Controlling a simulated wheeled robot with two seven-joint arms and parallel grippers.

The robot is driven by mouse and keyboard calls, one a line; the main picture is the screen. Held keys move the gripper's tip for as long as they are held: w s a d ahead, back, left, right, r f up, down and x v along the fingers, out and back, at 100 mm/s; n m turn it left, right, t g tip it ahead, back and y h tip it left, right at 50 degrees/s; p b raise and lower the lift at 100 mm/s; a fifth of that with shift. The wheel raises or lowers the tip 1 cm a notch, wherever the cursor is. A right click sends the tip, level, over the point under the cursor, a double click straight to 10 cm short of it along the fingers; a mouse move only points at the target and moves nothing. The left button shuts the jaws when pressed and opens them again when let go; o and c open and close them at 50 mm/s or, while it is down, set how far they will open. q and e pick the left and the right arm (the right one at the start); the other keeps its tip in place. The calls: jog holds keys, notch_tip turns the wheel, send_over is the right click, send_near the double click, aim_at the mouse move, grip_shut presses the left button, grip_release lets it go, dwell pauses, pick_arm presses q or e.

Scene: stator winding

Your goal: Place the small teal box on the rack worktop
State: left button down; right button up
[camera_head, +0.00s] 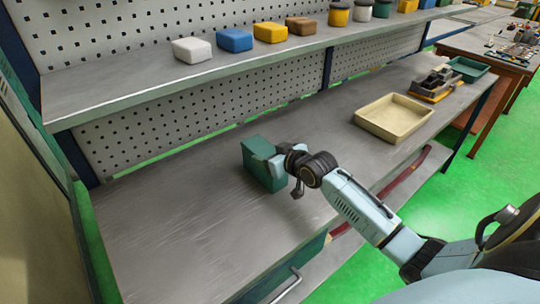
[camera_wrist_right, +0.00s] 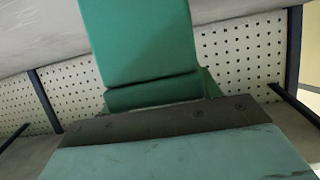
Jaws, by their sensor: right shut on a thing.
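The small teal box (camera_head: 258,162) is at my right gripper (camera_head: 280,162), over the left-middle part of the rack worktop (camera_head: 190,225). In the right wrist view the teal box (camera_wrist_right: 140,45) stands out past the gripper's front edge (camera_wrist_right: 165,122). My right gripper is shut on the box. The box looks upright in the head view, at or just above the worktop; I cannot tell whether its underside touches. The fingertips are partly hidden by the box and the wrist. My left gripper is not in view.
A cream tray (camera_head: 393,118) stands on the worktop to the right, with a dark tool in an orange-brown holder (camera_head: 436,84) and a green tray (camera_head: 467,68) beyond. The upper shelf (camera_head: 150,84) holds coloured blocks and canisters. The worktop's left part is bare.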

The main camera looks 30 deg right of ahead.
jog(key=o, duration=1.5)
jog(key=shift+r, duration=0.1)
jog(key=p+v, duration=0.1)
jog(key=v, duration=1.1)
